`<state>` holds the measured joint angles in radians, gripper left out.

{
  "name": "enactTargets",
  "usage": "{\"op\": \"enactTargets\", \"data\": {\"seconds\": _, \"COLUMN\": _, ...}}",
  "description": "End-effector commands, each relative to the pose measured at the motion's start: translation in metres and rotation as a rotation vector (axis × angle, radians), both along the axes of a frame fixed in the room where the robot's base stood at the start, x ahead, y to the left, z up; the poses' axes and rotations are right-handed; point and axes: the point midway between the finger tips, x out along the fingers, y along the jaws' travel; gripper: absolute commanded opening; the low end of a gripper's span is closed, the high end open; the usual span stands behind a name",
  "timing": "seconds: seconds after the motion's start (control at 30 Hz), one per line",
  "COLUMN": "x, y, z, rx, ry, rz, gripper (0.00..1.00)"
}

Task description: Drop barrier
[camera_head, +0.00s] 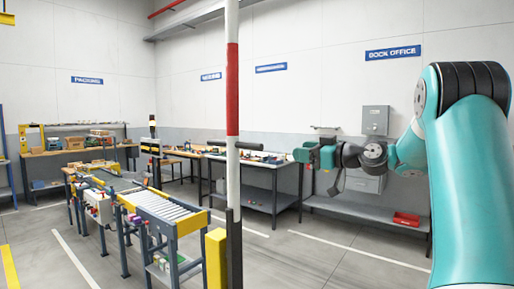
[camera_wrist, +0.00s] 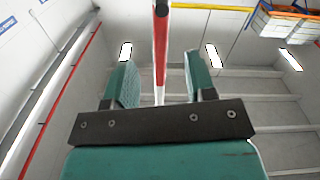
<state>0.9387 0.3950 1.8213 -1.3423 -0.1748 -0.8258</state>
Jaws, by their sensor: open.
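The barrier is a red and white pole (camera_head: 232,90) that stands upright left of centre in the head view. Its lower part is dark, beside a yellow post (camera_head: 215,258). My gripper (camera_head: 314,155) is to the right of the pole in the head view, with a gap in the picture. In the wrist view the gripper (camera_wrist: 160,68) is open, and the red and white pole (camera_wrist: 160,45) shows in line between the two teal fingers. I cannot tell whether it is between them or beyond them. No contact is visible.
A roller conveyor (camera_head: 165,207) stands left of the pole. Workbenches (camera_head: 255,160) line the back wall. A grey box (camera_head: 375,120) hangs on the wall under the DOCK OFFICE sign (camera_head: 393,53). A red bin (camera_head: 406,219) sits on a low shelf. Floor between is clear.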

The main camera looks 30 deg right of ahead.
Motion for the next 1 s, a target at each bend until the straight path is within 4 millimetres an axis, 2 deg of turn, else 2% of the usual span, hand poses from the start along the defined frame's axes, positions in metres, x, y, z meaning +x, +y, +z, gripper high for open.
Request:
{"op": "enactTargets", "data": {"seconds": 0.17, "x": 0.033, "y": 0.015, "z": 0.005, "rx": 0.003, "ry": 0.004, "rz": 0.009, "gripper": 0.51}}
{"op": "enactTargets", "data": {"seconds": 0.6, "x": 0.124, "y": 0.048, "z": 0.005, "rx": 0.002, "ry": 0.005, "rz": 0.006, "gripper": 0.51}}
{"op": "enactTargets", "data": {"seconds": 0.8, "x": 0.148, "y": 0.056, "z": 0.002, "rx": 0.002, "ry": 0.006, "rz": 0.004, "gripper": 0.51}}
{"op": "enactTargets", "data": {"seconds": 1.0, "x": 0.154, "y": 0.058, "z": 0.000, "rx": 0.002, "ry": 0.005, "rz": 0.003, "gripper": 0.51}}
